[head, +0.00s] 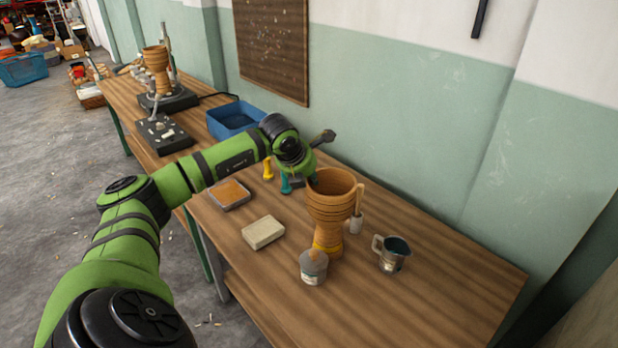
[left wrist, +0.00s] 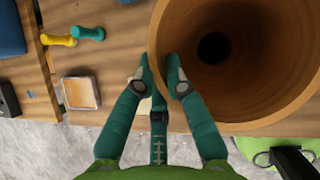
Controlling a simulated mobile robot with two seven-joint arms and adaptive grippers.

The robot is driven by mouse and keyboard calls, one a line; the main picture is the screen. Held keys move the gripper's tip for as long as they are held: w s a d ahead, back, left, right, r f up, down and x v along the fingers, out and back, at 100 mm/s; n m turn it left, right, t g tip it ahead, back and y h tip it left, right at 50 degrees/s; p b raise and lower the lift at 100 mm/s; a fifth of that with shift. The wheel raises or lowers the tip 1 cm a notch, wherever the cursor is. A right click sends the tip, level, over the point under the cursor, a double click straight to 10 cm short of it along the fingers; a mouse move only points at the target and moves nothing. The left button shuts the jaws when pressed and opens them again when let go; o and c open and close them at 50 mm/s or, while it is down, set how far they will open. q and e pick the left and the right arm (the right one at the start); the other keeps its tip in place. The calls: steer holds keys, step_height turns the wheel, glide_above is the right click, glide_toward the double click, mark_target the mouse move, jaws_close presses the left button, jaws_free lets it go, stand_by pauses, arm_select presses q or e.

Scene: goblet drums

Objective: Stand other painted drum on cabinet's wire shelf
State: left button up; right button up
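A tan wooden goblet drum (head: 331,208) with a wide open mouth and a yellow-banded lower part stands upright on the workbench (head: 440,290). Its foot is partly hidden by a grey can. The left wrist view looks down into its hollow mouth (left wrist: 235,60). My left gripper (head: 312,180) is at the left side of the rim; in the wrist view its teal fingers (left wrist: 160,75) are close together, one outside and one inside the wall, shut on the rim. A second goblet drum (head: 157,70) stands on a black device at the far end. No wire shelf is clearly visible. My right gripper is not in view.
A grey can (head: 313,266), a metal mug (head: 391,253) and a wooden-handled brush (head: 356,212) crowd the drum. A pale block (head: 263,232), an orange-filled tray (head: 230,194) and a blue bin (head: 235,118) lie leftward. The bench's right end is clear. A wall runs behind.

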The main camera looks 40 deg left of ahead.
arm_select(q)
steer(key=shift+o, duration=1.3)
